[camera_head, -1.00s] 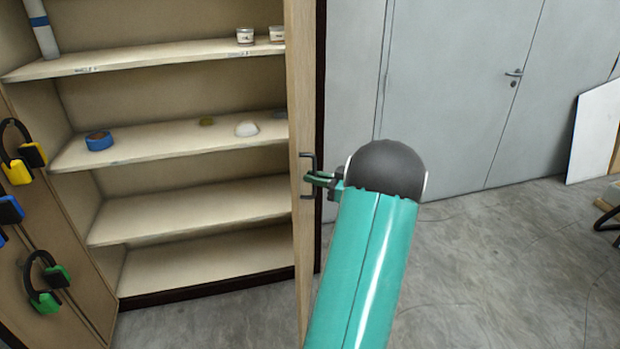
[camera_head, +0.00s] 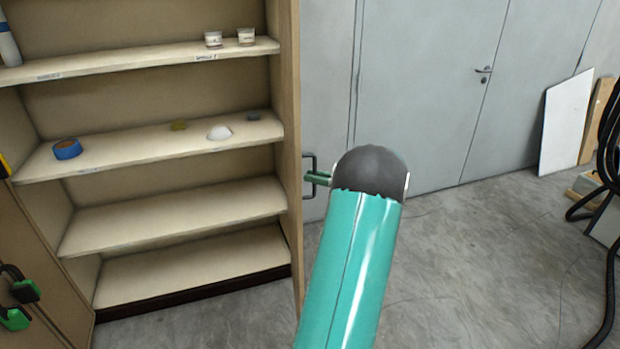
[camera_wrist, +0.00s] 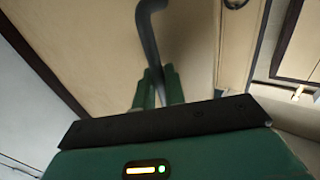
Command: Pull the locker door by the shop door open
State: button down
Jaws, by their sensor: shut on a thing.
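The locker door (camera_head: 288,110) stands swung out, seen nearly edge-on at the right side of the shelved locker. Its dark bar handle (camera_head: 309,160) is on the door's right-hand face. My gripper (camera_head: 318,177) is at the handle with its green fingers shut on it. In the wrist view the two green fingers (camera_wrist: 157,85) close around the dark handle (camera_wrist: 151,35), with the tan door panel (camera_wrist: 100,50) behind. The grey shop door (camera_head: 430,90), with a small lever, is shut behind.
The locker shelves (camera_head: 160,212) hold blue tape (camera_head: 67,149), two small jars (camera_head: 229,38) and small lumps. A white board (camera_head: 566,122) leans at the right wall, near black hoses (camera_head: 608,150). The grey floor (camera_head: 460,270) at right is clear.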

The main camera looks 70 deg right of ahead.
jog(key=shift+d+r, duration=0.1)
jog(key=shift+d, duration=0.25)
jog(key=c, duration=1.9)
grip_release()
jog(key=o, duration=0.3)
jog(key=shift+d, duration=0.15)
jog(key=shift+o, duration=0.2)
jog(key=shift+s, duration=0.25)
jog(key=s, duration=1.3)
jog(key=shift+s+d, duration=0.35)
